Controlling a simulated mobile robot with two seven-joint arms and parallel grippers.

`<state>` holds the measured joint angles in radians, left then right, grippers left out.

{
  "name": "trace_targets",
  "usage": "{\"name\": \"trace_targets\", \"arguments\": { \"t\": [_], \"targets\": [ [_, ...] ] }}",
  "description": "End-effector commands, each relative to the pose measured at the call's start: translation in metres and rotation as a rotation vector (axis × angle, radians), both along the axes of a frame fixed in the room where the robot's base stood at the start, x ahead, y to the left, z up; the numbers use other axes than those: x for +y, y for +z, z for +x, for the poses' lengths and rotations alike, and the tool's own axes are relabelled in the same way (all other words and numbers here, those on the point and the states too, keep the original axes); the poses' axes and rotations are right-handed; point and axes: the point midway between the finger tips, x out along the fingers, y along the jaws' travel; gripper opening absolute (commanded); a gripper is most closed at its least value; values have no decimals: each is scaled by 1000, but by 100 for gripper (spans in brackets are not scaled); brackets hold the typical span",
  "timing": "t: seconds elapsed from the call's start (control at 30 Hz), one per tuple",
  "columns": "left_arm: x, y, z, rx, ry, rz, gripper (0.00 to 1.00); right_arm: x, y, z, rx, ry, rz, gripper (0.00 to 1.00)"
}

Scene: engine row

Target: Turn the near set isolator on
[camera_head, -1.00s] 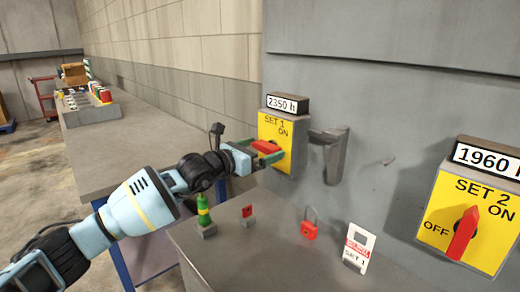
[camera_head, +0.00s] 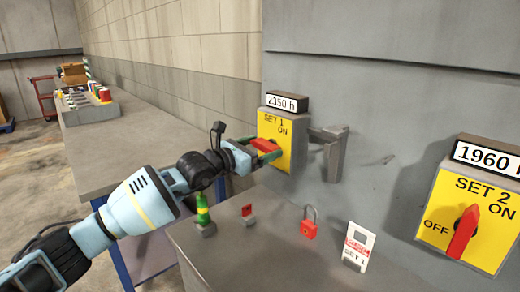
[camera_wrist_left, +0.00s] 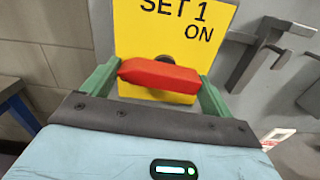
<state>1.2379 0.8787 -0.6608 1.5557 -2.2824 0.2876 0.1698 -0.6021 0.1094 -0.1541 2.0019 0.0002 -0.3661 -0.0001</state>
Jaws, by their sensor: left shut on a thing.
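The SET 1 isolator is a yellow plate (camera_head: 280,127) on a grey box on the wall, and its ON label shows at the upper right. Its red handle (camera_wrist_left: 160,75) lies nearly level in the left wrist view, between the green fingers of my left gripper (camera_head: 260,149). That gripper is shut on the handle. The SET 1 OFF label is not visible. The SET 2 isolator (camera_head: 485,225) is at the right of the head view; its red handle (camera_head: 463,234) stands nearly upright, tilted slightly right, with no gripper at it. My right gripper is not in view.
A red padlock (camera_head: 309,226), a white SET 1 tag (camera_head: 356,245), a small red item (camera_head: 247,211) and a green-yellow item (camera_head: 203,212) stand on the grey ledge below. A grey bracket (camera_head: 331,152) juts out right of SET 1.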

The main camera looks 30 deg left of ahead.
Motion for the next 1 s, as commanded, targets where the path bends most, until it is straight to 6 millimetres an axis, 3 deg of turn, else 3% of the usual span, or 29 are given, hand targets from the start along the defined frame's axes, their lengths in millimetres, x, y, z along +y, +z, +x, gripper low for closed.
{"name": "trace_targets", "arguments": {
  "t": [1.0],
  "targets": [
    [-2, 1, -1, -298, -1, 860, 63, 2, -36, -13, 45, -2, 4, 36]
  ]
}}
